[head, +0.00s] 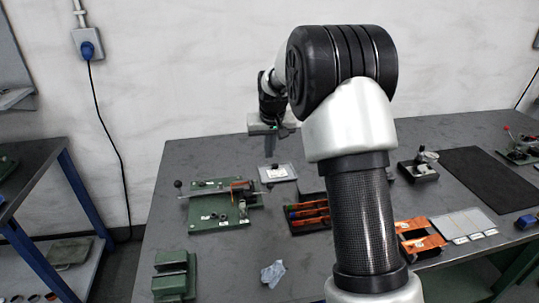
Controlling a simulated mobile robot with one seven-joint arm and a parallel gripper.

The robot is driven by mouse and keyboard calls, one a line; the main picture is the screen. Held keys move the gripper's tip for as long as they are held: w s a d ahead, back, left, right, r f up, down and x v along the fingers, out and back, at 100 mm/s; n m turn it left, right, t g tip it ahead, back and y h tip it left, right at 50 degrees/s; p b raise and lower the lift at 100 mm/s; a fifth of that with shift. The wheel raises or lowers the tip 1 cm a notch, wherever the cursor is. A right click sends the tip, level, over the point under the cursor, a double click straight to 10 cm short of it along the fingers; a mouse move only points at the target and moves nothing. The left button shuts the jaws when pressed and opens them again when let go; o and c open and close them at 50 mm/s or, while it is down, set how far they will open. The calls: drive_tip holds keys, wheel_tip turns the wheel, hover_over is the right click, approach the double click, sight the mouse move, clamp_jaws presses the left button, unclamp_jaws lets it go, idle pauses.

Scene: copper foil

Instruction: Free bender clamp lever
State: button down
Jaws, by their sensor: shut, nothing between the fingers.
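A green bender plate (225,217) with a metal mechanism lies on the left part of the dark table. A dark-knobbed handle (178,184) stands at its left end, and a second dark knob (270,186) shows at its right end. A copper-orange piece (241,185) sits at the mechanism's right half. I cannot tell which part is the clamp lever. My gripper (269,148) hangs above the table behind and right of the bender, pointing down, apart from it. It is small in view, shut and empty.
A small pale tray (277,173) lies below my gripper. A dark tray with orange-handled tools (309,214) is right of the bender. A green block (174,275) and a crumpled rag (273,273) lie in front. My arm hides the table's middle; a black mat (487,172) lies right.

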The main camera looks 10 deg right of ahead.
sight(271, 184)
wheel_tip(271, 184, down, 8)
drive_tip(key=s, duration=0.1)
drive_tip(key=shift+f, duration=0.25)
drive_tip(key=shift+s+m+b, duration=0.3)
drive_tip(key=shift+s+m, duration=0.1)
drive_tip(key=shift+m, duration=0.1)
idle(0.4)
drive_tip(key=shift+s+m+h, duration=0.4)
drive_tip(key=shift+m, duration=0.2)
drive_tip(key=s+a+m+g+h, duration=0.1)
drive_tip(key=s+a+m+h, duration=0.1)
drive_tip(key=s+m, duration=0.3)
drive_tip(key=m, duration=0.3)
drive_tip(key=shift+s+a+m+g+p, duration=0.3)
drive_tip(key=shift+a+m+g+p, duration=0.05)
drive_tip(key=shift+m+g+p, duration=0.05)
drive_tip(key=shift+s+a, duration=0.1)
drive_tip(key=shift+a, duration=0.05)
